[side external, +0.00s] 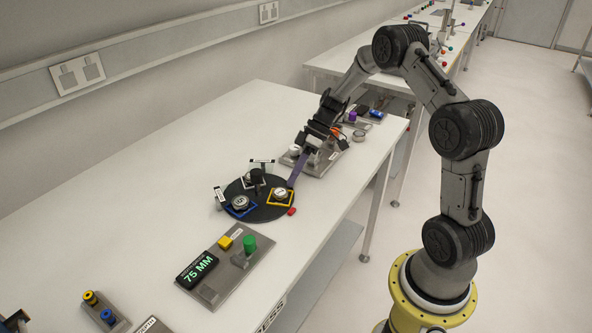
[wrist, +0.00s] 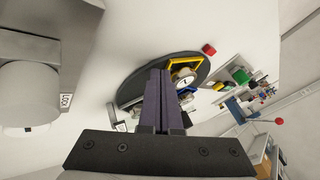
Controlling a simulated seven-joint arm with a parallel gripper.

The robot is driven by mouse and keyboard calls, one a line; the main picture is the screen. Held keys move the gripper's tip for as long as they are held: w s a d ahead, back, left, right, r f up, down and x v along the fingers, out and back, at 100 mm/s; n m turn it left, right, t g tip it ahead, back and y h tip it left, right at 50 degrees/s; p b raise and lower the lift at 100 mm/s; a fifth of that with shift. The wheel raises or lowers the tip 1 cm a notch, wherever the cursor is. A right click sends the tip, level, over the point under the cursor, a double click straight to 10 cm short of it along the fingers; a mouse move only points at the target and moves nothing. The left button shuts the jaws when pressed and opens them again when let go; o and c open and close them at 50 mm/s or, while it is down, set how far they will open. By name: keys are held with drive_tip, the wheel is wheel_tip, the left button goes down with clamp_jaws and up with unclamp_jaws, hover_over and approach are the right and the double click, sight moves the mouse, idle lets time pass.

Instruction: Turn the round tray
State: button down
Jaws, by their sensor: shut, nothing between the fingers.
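The round tray (side external: 262,214) is a flat black disc on the white table, and part of it shows in the wrist view (wrist: 204,73). It carries a blue-framed holder (side external: 240,204) and a yellow-framed holder (side external: 280,198), each with a round silver piece, and a white-framed holder with a black knob (side external: 256,177). My gripper (side external: 291,184) is shut and empty, its purple fingers slanting down to the tray's far right edge. In the wrist view, the fingers (wrist: 160,74) cover part of the tray. I cannot tell whether they touch it.
A small red block (side external: 291,211) sits beside the tray's rim. A grey plate with a "75 MM" display (side external: 197,269), yellow block (side external: 224,242) and green cylinder (side external: 249,243) lies in front. Another grey fixture (side external: 325,160) stands under my wrist. The table left of the tray is clear.

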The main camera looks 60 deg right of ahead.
sight(288, 198)
idle(0.3)
drive_tip(key=shift+s+a+m+t+h, duration=0.4)
drive_tip(key=shift+s+a+m+t, duration=0.55)
drive_tip(key=shift+m, duration=0.45)
drive_tip(key=shift+s+a, duration=0.55)
drive_tip(key=shift+a, duration=0.05)
drive_tip(key=shift+d, duration=0.1)
